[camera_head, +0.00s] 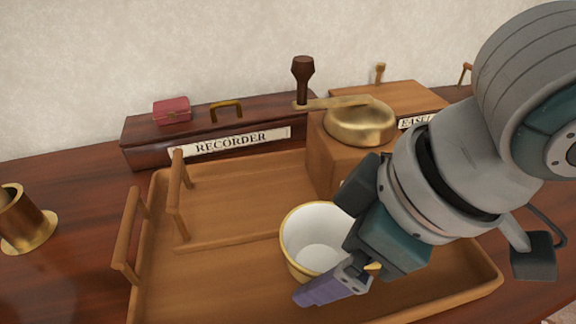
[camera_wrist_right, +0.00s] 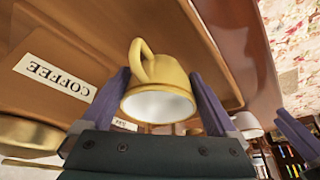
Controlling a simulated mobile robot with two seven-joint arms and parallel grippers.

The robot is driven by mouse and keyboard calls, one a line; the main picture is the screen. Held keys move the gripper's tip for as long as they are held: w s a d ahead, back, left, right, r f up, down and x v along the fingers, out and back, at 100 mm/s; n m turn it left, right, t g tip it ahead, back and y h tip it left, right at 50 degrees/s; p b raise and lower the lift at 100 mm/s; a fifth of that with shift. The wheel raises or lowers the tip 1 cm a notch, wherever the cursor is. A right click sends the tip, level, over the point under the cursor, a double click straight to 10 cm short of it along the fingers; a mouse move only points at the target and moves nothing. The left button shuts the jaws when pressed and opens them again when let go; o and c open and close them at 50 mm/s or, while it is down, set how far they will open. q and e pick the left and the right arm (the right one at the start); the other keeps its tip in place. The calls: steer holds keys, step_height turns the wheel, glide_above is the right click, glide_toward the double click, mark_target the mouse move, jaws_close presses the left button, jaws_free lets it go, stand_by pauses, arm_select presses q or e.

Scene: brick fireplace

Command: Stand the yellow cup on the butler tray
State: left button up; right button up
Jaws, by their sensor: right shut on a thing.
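The yellow cup (camera_head: 290,256) has a white inside and a gold-yellow rim. In the head view it is upright over the butler tray (camera_head: 195,285), a wooden tray with raised handles. My right gripper (camera_head: 340,285) is shut on the cup. In the right wrist view the cup (camera_wrist_right: 158,77) sits between the two purple fingers (camera_wrist_right: 160,105), with its handle showing. Whether the cup's base touches the tray is hidden. Purple parts at the right edge of the right wrist view look like my left gripper (camera_wrist_right: 296,135); its jaws are unclear.
A wooden coffee grinder (camera_head: 335,152) with a brass bowl (camera_head: 362,125) and crank stands behind the cup. Behind the tray are a recorder box (camera_head: 225,118) with a small red box (camera_head: 172,110) and an easel box (camera_head: 390,97). A brass cup-like pot (camera_head: 24,220) stands left. The tray's left floor is clear.

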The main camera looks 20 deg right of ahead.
arm_select(q)
steer(key=shift+f+b, duration=0.35)
steer(key=shift+f, duration=0.2)
arm_select(e)
step_height(320, 180, down, 3)
steer(key=shift+r, duration=0.1)
arm_select(q)
steer(key=shift+d+r, duration=0.1)
arm_select(e)
steer(key=o, duration=1.1)
